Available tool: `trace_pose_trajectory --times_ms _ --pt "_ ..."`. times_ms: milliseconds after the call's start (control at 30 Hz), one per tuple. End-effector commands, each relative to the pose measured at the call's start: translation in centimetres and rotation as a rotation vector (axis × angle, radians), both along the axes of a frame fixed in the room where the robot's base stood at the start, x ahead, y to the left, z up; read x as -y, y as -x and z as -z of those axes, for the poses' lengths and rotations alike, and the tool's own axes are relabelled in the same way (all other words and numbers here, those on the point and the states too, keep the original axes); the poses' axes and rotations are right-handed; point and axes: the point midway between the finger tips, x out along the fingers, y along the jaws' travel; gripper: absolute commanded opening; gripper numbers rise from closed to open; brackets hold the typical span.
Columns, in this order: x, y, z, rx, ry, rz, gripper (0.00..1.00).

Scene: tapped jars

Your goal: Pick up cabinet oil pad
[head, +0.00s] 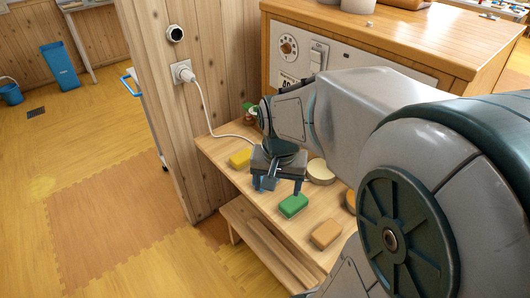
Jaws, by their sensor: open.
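No readable label shows which is the cabinet oil pad. My gripper (277,187) points down over the bench, open, between the yellow and green pads. A small blue patch (268,184) shows by its left finger; I cannot tell whether it is a pad or part of the gripper. The green pad is just in front of the right finger. Contact with anything cannot be told.
A round cream piece (320,172) lies right of my gripper. A wooden post (165,120) with a socket and white cord (204,105) stands left of the bench. A cabinet with a dial panel (289,47) stands behind. My arm hides the bench's right part.

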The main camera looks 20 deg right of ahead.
Motion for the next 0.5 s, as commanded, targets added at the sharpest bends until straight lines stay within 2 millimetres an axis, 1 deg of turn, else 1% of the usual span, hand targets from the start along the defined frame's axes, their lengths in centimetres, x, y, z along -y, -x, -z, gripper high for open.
trace_pose_trajectory --times_ms 33,200,333,500 --pt "1.4 -1.1 0.4 -0.021 -0.009 0.106 0.71" --pt "4.9 -3.9 2.2 -0.059 -0.037 0.413 0.71" --pt "6.8 -5.2 3.5 -0.078 -0.055 0.578 0.71" --pt "7.9 -6.0 4.5 -0.090 -0.067 0.685 0.71"
